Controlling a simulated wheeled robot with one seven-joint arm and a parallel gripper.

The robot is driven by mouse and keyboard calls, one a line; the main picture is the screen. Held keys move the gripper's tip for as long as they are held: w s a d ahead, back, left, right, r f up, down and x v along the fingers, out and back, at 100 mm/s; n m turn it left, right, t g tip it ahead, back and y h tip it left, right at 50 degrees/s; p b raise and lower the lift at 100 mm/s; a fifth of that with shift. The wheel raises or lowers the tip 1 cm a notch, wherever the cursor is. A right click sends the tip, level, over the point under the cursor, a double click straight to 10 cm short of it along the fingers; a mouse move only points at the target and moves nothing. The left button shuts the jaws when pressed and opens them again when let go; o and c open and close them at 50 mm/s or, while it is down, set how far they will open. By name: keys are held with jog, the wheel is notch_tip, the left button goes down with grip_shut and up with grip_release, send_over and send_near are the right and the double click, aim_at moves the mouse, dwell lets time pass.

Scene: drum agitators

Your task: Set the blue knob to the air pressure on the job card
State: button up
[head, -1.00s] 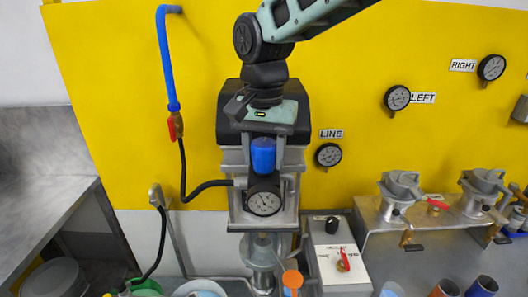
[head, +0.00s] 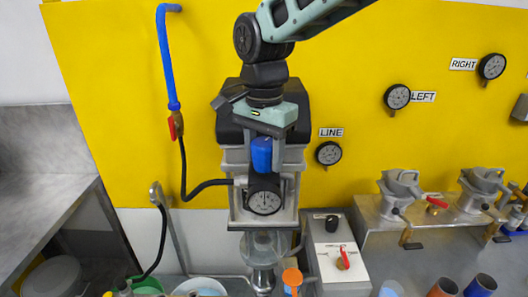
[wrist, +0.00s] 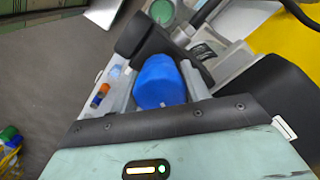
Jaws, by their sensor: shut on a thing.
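The blue knob (head: 262,154) sits on top of the regulator, right above its round white-faced gauge (head: 264,202). My gripper (head: 263,165) reaches down from above and is shut on the knob, one finger on each side. In the wrist view the blue knob (wrist: 158,82) shows between my gripper's fingers (wrist: 165,75). The gauge needle points about straight up; the scale numbers are too small to read. I cannot make out a job card in these views.
The LINE gauge (head: 328,153) hangs on the yellow panel right of the regulator. A grey box with a red lever (head: 342,262) stands at lower right. A black hose (head: 205,186) runs in from the left. Lidded drums (head: 404,190) stand further right.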

aim_at(264, 141)
jog(key=shift+w+r, duration=0.1)
jog(key=shift+r, duration=0.05)
jog(key=o, duration=1)
jog(key=shift+c, duration=0.2)
notch_tip(264, 141, up, 17)
jog(key=b, duration=0.3)
jog(key=shift+r, duration=0.15)
